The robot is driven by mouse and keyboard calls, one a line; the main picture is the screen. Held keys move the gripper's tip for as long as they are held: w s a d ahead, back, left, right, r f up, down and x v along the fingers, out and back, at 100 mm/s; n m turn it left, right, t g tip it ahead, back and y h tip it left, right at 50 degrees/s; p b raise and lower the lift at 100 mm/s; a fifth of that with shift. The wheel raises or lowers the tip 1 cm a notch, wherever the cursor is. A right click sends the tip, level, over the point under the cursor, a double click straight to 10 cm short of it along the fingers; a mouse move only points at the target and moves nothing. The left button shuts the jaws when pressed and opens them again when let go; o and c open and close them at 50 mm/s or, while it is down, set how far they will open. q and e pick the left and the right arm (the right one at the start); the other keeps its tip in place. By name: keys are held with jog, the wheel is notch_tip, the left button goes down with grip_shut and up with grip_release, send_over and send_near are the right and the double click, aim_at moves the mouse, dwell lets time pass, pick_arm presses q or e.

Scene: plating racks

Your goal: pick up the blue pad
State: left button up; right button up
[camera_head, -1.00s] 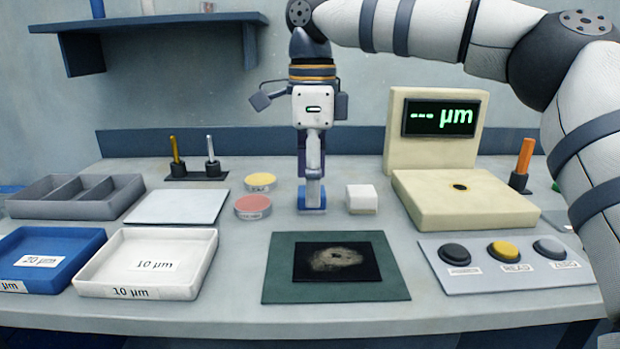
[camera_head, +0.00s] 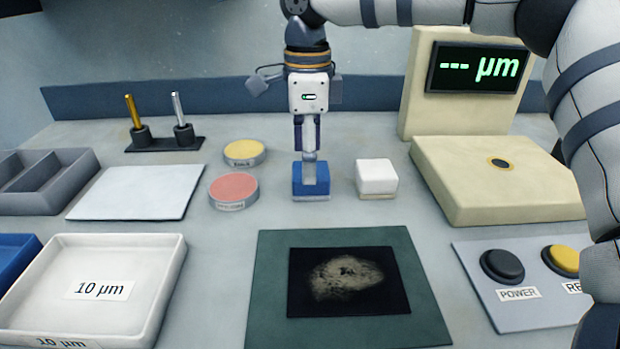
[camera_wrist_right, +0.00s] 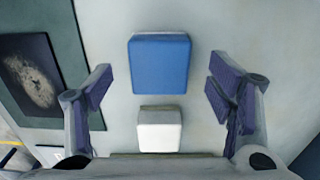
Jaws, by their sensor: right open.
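The blue pad (camera_head: 298,186) is a small block with a pale base, standing on the bench behind the green mat. In the right wrist view its blue top (camera_wrist_right: 160,62) lies centred between the spread fingers, toward the top of the picture. My right gripper (camera_head: 309,168) points down at the pad, a finger overlapping it in the head view. In the wrist view the gripper (camera_wrist_right: 160,88) is open, with nothing between its fingers touching the pad. Its exact height above the pad is unclear. My left gripper is not in view.
A white pad (camera_head: 377,176) stands close right of the blue one. Pink (camera_head: 233,188) and yellow (camera_head: 244,150) discs are at its left. A gauge (camera_head: 500,190) stands right. The green mat (camera_head: 265,300) with a dark plate lies in front.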

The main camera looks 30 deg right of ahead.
notch_tip(320, 180, down, 4)
jog(key=shift+s+d+f, duration=0.1)
jog(key=shift+d, duration=0.05)
jog(key=c, duration=1.3)
jog(key=shift+r, duration=0.2)
